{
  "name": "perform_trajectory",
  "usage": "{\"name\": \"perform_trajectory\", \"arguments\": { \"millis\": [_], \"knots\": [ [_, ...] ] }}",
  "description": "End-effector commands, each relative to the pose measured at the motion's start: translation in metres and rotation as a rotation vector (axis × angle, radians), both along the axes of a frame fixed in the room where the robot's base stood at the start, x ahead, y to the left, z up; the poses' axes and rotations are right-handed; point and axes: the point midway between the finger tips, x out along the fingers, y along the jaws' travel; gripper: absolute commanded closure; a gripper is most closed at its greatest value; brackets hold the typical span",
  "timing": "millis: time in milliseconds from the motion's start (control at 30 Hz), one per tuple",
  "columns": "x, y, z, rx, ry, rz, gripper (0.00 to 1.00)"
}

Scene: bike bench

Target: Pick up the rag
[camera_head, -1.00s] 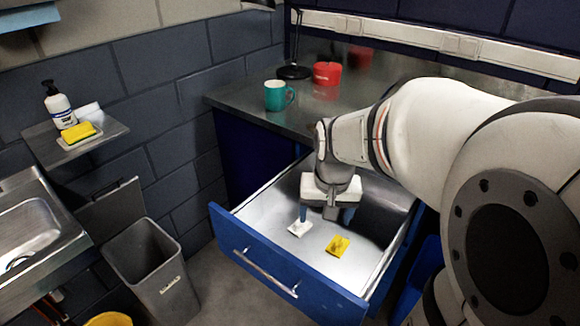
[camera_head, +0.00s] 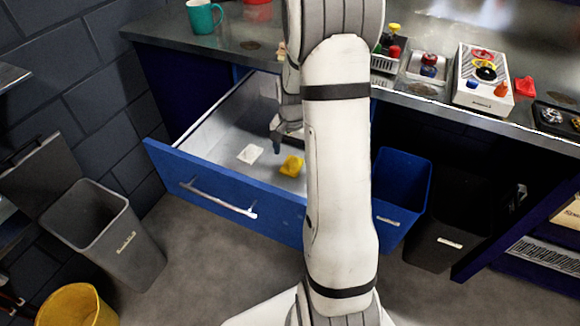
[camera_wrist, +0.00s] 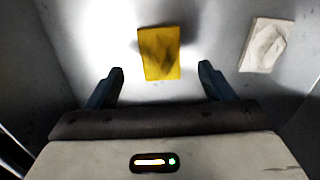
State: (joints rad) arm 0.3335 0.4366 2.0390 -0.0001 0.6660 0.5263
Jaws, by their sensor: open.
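Two small flat pieces lie apart on the floor of the open blue drawer (camera_head: 225,185). One is a yellow piece (camera_head: 292,166) with a dark smudge; the other is a pale, crumpled-looking white piece (camera_head: 250,154). I cannot tell for certain which is the rag. My gripper (camera_head: 284,145) is inside the drawer, partly hidden by my arm. In the wrist view my gripper (camera_wrist: 161,68) is open and empty, with the yellow piece (camera_wrist: 159,52) in line between its fingertips. The white piece (camera_wrist: 266,45) lies to the right, outside the fingers.
The drawer walls surround my gripper. The worktop (camera_head: 245,50) above holds a teal mug (camera_head: 204,16) and a control box (camera_head: 483,78). A grey bin (camera_head: 105,235), a yellow bucket (camera_head: 76,306) and a blue bin (camera_head: 402,200) stand on the floor.

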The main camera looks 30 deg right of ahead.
Motion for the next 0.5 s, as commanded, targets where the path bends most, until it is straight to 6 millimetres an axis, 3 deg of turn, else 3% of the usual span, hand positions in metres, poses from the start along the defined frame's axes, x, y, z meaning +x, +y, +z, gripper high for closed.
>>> {"name": "perform_trajectory", "arguments": {
  "millis": [200, 500],
  "knots": [
    [-0.002, 0.001, -0.032, 0.001, 0.002, 0.001, 0.25],
    [-0.001, 0.001, -0.036, 0.000, 0.000, 0.002, 0.25]
  ]
}}
